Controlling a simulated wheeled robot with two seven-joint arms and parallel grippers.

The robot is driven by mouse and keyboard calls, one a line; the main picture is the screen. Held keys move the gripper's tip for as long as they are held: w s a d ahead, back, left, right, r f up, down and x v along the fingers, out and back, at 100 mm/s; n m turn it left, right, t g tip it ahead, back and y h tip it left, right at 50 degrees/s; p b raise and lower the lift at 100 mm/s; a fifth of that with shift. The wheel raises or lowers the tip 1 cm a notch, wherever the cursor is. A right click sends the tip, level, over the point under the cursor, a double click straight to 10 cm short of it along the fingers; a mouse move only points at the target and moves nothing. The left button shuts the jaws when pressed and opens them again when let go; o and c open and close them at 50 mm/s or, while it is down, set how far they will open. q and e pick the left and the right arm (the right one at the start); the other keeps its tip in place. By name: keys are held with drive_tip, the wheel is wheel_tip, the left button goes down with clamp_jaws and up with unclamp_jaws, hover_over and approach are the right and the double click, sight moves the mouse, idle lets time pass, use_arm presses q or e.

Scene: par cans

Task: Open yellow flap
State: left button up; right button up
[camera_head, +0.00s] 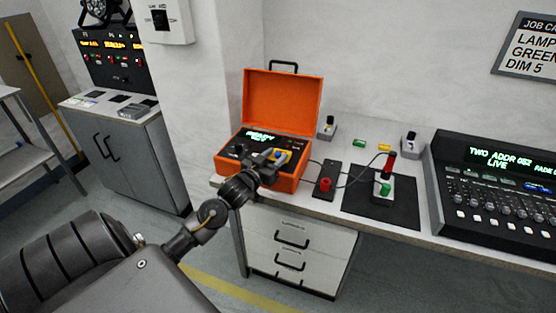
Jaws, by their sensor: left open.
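An orange case (283,103) stands on the bench with its lid raised. Its dark panel holds a lit green readout (261,138). The yellow flap (286,156) appears as a small yellow part at the panel's right front, with a bit of blue beside it. My left gripper (274,159) is open over the front of the panel, right by the flap. It hides part of the flap, so I cannot tell whether they touch or whether the flap is lifted. My right gripper is not in view.
Right of the case are a black plate with a red knob (326,184), cables, and a black mat (405,209) with a red-and-green device. Small green (358,143) and yellow (384,147) pieces lie behind. A lighting console (500,190) fills the right end.

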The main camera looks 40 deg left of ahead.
use_arm(q)
drive_tip(key=shift+w+a, duration=0.1)
drive_tip(key=shift+w, duration=0.75)
drive_tip(key=shift+w+b, duration=0.2)
drive_tip(key=shift+b, duration=0.1)
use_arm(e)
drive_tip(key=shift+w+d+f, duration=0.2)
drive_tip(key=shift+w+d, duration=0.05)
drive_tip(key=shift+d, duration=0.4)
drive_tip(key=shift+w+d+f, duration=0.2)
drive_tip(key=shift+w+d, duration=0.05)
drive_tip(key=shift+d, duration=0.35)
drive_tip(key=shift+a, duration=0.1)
